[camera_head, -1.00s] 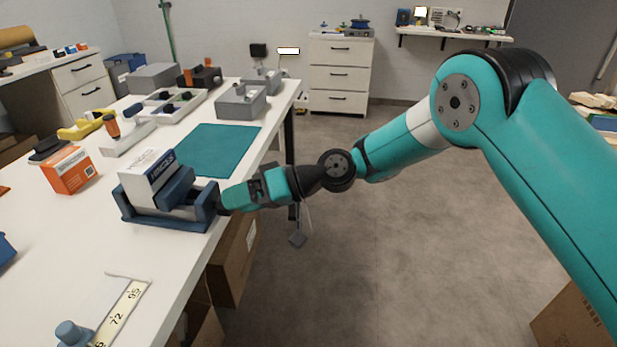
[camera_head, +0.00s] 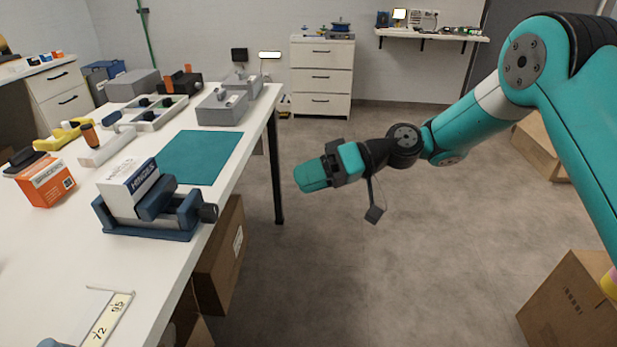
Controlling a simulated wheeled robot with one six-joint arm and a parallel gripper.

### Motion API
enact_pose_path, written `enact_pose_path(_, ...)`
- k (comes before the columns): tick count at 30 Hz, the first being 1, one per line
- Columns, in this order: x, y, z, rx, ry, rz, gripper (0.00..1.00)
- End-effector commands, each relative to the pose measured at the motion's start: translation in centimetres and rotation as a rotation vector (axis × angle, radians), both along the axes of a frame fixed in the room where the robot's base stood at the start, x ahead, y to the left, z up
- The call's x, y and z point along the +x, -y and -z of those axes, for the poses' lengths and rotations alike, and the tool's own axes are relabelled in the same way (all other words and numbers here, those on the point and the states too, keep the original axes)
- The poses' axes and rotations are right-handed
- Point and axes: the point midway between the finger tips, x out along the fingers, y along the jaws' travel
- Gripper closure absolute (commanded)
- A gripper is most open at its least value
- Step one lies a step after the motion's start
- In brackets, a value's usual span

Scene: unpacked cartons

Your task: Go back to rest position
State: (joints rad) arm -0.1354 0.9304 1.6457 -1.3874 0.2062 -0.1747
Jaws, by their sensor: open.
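My gripper (camera_head: 312,177) is at the end of the teal arm, in the middle of the view. It hangs in free air over the floor, to the right of the table (camera_head: 60,262) and clear of its edge. No object shows in it. The fingers are small and seen from behind, so the gap between them is hard to make out. The blue vise (camera_head: 150,232) stands on the table to the left, apart from my gripper. A white box marked with dark letters (camera_head: 122,193) sits in the vise.
A teal mat (camera_head: 200,157), an orange box (camera_head: 45,183), grey containers (camera_head: 222,108) and a divided tray (camera_head: 155,118) lie on the table. Cartons stand under the table (camera_head: 220,262) and at the lower right (camera_head: 568,305). The floor in the middle (camera_head: 400,260) is clear.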

Motion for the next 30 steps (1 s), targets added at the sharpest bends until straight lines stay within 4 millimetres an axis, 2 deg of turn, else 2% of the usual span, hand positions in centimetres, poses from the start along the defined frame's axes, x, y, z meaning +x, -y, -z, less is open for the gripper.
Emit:
enact_pose_path(6, -0.3, 0.0, -0.5, -0.016, 0.006, 0.0, 0.36)
enact_pose_path(11, -2.4, 0.5, -3.1, -0.145, 0.034, 0.001, 0.36)
enact_pose_path(14, -5.2, 1.7, -5.2, -0.28, 0.055, 0.012, 0.36)
enact_pose_path(19, -11.0, 5.1, -7.6, -0.52, 0.071, 0.062, 0.36)
enact_pose_path(24, -16.6, 9.2, -8.4, -0.712, 0.066, 0.132, 0.36)
enact_pose_path(30, -21.6, 13.3, -8.1, -0.862, 0.05, 0.211, 0.36)
